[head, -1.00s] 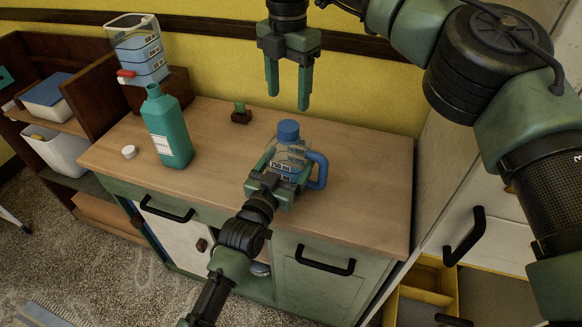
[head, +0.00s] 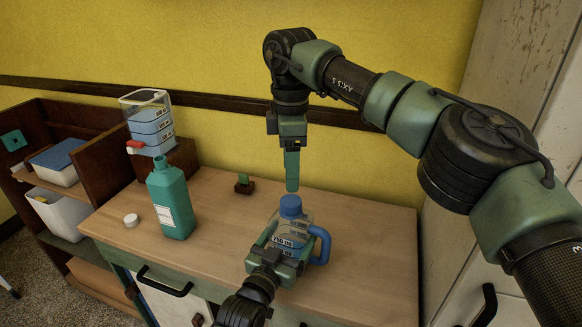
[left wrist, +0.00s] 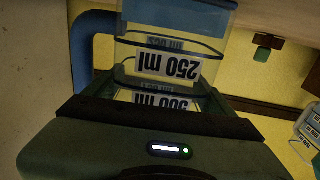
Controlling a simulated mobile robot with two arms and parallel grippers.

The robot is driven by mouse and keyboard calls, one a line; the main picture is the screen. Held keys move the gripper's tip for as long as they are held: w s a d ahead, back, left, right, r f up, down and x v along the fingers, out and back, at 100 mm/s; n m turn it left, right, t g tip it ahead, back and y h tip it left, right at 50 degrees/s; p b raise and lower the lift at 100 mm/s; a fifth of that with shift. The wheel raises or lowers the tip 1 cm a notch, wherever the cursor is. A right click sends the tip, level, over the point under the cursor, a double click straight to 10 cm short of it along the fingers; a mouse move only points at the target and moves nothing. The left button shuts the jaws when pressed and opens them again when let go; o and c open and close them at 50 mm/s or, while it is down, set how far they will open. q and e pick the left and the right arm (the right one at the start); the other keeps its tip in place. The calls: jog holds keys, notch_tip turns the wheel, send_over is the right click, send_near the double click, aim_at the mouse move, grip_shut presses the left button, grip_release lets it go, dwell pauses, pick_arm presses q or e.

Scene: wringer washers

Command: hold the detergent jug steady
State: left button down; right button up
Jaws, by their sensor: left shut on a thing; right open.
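The detergent jug (head: 295,228) is clear, with a blue cap (head: 290,206) and a blue side handle (head: 321,246). It stands upright on the wooden counter. My left gripper (head: 284,243) is shut around its body from the front, with the handle to the right. The left wrist view shows the jug (left wrist: 172,62) upside down, with volume labels and blue liquid. My right gripper (head: 292,187) points down just above the cap. It is open and empty, seen edge-on, so its fingers overlap; whether a tip touches the cap cannot be told.
A green bottle (head: 172,203) without a cap stands at the left of the counter (head: 370,230). A white cap (head: 131,220) lies beside it. A clear dispenser (head: 150,125) with a red tap is behind. A small dark block (head: 244,187) stands near the wall. The counter's right side is clear.

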aim_at(291, 200)
notch_tip(291, 200, down, 8)
jog(key=shift+r, duration=0.1)
dwell(0.4)
